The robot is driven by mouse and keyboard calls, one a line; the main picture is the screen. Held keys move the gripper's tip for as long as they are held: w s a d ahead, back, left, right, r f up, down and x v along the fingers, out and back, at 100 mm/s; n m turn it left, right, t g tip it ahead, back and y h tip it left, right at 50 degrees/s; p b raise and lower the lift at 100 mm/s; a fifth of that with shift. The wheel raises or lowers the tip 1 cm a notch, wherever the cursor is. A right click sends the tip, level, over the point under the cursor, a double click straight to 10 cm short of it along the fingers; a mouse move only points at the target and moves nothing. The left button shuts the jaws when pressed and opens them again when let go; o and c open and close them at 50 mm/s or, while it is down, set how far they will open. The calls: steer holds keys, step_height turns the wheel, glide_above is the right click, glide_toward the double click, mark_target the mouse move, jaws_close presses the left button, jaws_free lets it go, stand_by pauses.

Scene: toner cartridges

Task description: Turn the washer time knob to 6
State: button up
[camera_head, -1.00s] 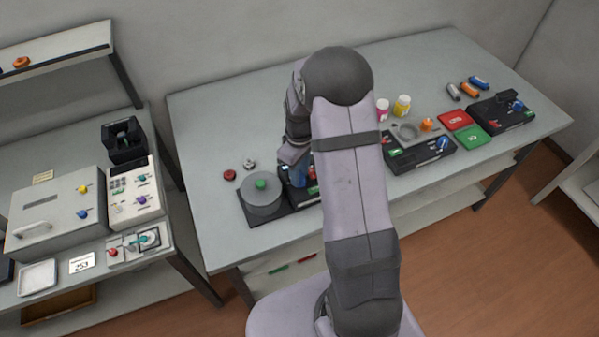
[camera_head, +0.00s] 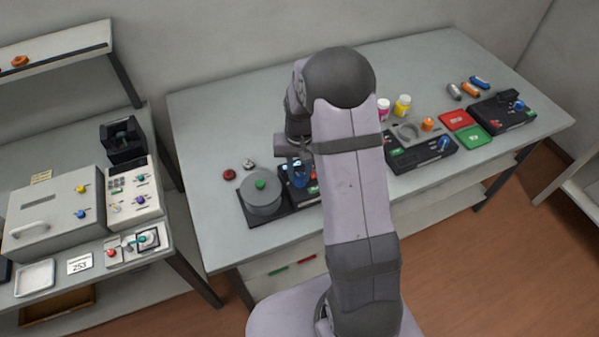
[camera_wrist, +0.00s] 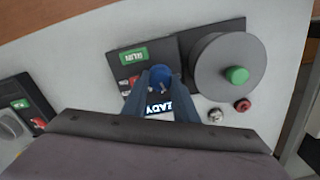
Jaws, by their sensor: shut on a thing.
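The washer is a black-based unit with a round grey drum (camera_head: 262,207) topped by a green knob (camera_head: 260,184). In the wrist view, the drum (camera_wrist: 210,70) is at upper right, beside the black panel (camera_wrist: 116,66). The panel carries a blue knob (camera_wrist: 160,73), a green label (camera_wrist: 133,56) and a lit display (camera_wrist: 158,106) partly covered by my fingers. My gripper (camera_wrist: 160,80) is shut on the blue knob, one finger on each side. In the head view, my gripper (camera_head: 299,172) is over the panel, partly hidden by my arm. The dial marks around the knob cannot be read.
A red button (camera_head: 229,174) and a small metal part (camera_head: 248,163) lie behind the drum. Another black device (camera_head: 423,155), bottles (camera_head: 402,105) and red and green trays (camera_head: 474,137) stand to the right. The table's back left is clear.

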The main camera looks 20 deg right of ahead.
mark_target(299, 176)
steer(key=m, duration=1.1)
steer(key=shift+w+r+m+b, duration=0.1)
steer(key=shift+m+b, duration=0.2)
stand_by(0.4)
steer(key=o, duration=0.8)
steer(key=shift+r+b, duration=1.1)
steer(key=shift+r, duration=2.55)
